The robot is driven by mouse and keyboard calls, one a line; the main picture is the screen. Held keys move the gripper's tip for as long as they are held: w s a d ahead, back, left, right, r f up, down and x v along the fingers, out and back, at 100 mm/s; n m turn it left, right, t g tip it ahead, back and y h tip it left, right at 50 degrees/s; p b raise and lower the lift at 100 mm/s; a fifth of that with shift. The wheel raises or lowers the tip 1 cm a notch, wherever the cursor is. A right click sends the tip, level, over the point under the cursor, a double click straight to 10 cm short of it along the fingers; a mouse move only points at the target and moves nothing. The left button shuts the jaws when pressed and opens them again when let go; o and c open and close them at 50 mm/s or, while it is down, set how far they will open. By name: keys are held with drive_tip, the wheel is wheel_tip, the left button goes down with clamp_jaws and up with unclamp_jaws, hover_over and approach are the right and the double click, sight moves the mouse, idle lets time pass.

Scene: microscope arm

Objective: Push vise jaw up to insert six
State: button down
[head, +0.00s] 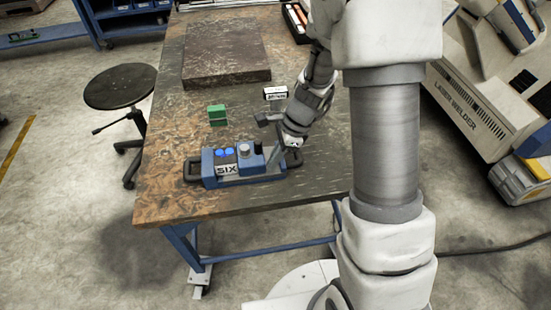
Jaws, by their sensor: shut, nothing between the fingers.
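The blue vise (211,179) lies near the front edge of the table, with dark handles at both ends. Insert six (228,170), a block with a white "SIX" label and two blue round spots on top, sits in its left part. The vise jaw (251,164), blue with a grey knob on top, stands just right of the insert; any gap between them is too small to tell. My gripper (272,160) is shut and empty, pointing down over the vise at the right side of the jaw. I cannot tell whether its fingertips touch the jaw.
A green block (217,114) and a small white-and-black labelled block (275,93) stand behind the vise on the worn table (165,190). A dark plate (227,66) lies farther back. A black stool (120,86) stands left; the laser welder (490,100) is right.

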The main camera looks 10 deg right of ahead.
drive_tip(key=shift+a+r, duration=0.15)
drive_tip(key=shift+a, duration=0.25)
drive_tip(key=shift+d+r+p, duration=0.1)
drive_tip(key=shift+r+p, duration=0.35)
drive_tip(key=shift+p, duration=0.05)
drive_tip(key=d+p+v, duration=0.1)
drive_tip(key=p+v, duration=0.6)
drive_tip(key=v, duration=0.2)
drive_tip(key=s+r+n+t+h, duration=0.1)
drive_tip(key=s+r+n, duration=0.25)
drive_tip(key=r, duration=0.35)
drive_tip(key=s+r+n+t, duration=0.1)
drive_tip(key=s+r+n, duration=0.2)
drive_tip(key=r+n, duration=0.35)
drive_tip(key=s+d+r+n+t+h, duration=0.2)
drive_tip(key=s+r+n+t+h, duration=0.1)
drive_tip(key=s+r+n, duration=0.5)
drive_tip(key=shift+s+r+t, duration=0.3)
drive_tip(key=shift+s+r, duration=0.65)
drive_tip(key=shift+s, duration=0.3)
drive_tip(key=shift+d, duration=0.15)
